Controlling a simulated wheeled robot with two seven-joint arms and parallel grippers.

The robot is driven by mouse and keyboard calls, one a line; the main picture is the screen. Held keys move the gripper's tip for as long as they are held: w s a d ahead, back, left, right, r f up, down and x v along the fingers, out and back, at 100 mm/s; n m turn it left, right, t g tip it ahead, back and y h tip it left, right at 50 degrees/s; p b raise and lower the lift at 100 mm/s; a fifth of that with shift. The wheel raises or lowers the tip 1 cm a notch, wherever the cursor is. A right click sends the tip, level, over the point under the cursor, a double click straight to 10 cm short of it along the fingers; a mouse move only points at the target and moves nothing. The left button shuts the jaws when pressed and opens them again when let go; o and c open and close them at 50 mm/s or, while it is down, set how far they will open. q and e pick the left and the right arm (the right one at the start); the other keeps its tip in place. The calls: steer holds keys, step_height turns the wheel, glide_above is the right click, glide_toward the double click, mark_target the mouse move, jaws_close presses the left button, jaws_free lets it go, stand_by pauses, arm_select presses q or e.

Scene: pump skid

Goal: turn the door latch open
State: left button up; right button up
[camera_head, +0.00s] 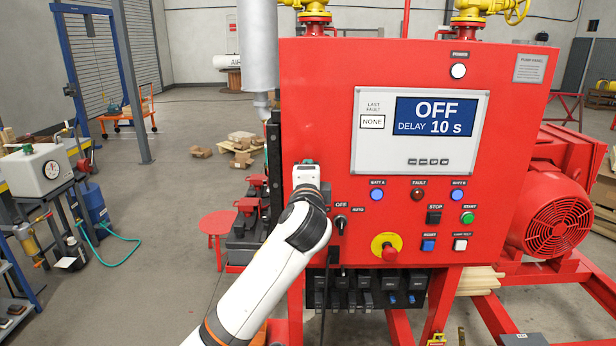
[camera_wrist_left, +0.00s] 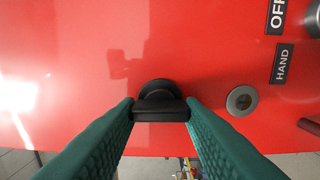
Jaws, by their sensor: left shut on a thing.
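The door latch (camera_wrist_left: 159,97) is a small black knob with a raised bar on the red door (camera_wrist_left: 200,50). The bar lies crosswise in the left wrist view. My left gripper (camera_wrist_left: 160,112) has its green fingers at both ends of the bar, shut on it. In the head view my white left arm reaches to the lower left of the red cabinet door (camera_head: 330,75). There the arm and wrist hide the latch and the fingertips. My right gripper is in neither view.
A round grey metal lock or plug (camera_wrist_left: 242,100) sits right of the latch. The OFF/AUTO selector switch (camera_head: 341,222) and red emergency stop (camera_head: 389,250) are close to my wrist. Black battery-like boxes (camera_head: 255,245) stand left of the cabinet. Open floor lies further left.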

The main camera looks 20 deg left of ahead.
arm_select(q)
steer(key=o, duration=1)
steer(key=shift+s, duration=0.1)
steer(key=b+v, duration=0.3)
steer(key=v, duration=0.9)
steer(key=shift+b, duration=0.3)
